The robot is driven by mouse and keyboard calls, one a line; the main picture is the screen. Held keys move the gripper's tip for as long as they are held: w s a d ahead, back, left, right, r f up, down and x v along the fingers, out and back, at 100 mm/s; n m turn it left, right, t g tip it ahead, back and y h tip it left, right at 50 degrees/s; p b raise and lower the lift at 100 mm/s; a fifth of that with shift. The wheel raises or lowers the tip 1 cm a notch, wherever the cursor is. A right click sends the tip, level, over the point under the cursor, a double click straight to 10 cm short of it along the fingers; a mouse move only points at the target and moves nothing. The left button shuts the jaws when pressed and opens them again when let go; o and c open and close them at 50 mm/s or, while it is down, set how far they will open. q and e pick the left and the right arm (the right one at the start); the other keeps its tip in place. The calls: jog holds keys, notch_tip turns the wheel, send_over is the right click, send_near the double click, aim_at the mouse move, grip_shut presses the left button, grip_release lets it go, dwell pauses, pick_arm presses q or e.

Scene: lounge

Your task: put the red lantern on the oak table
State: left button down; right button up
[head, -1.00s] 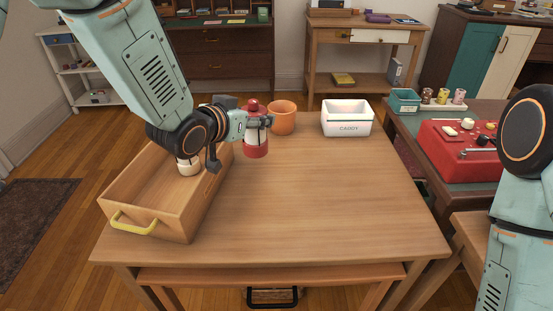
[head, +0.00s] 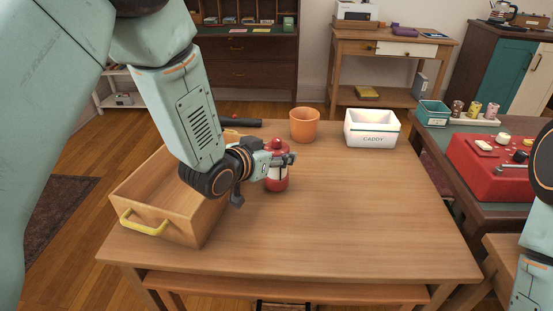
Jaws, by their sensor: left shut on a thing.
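The red lantern (head: 276,182) is upright over the left middle part of the oak table (head: 350,220), in the head view. It has a red cap and base with a pale middle. My left gripper (head: 282,160) is shut on it from the left, and its fingers cover part of the lantern's middle. The lantern's base is at or just above the tabletop; I cannot tell whether it touches. My right gripper is out of view; only part of my right arm shows at the right edge.
A wooden crate (head: 165,225) with a yellow handle stands at the table's left, under my left arm. An orange pot (head: 304,125), a white caddy (head: 372,130) and a dark-handled thing (head: 240,122) are at the back. The table's middle and right are clear.

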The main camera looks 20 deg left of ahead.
pick_arm(q)
jog(key=shift+w+f, duration=0.15)
jog(key=shift+f, duration=0.35)
jog(key=shift+w, duration=0.15)
jog(key=c, duration=0.9)
grip_release()
jog(key=shift+s+f, duration=0.15)
jog(key=shift+s, duration=0.05)
jog(key=o, duration=0.4)
jog(key=shift+w, duration=0.15)
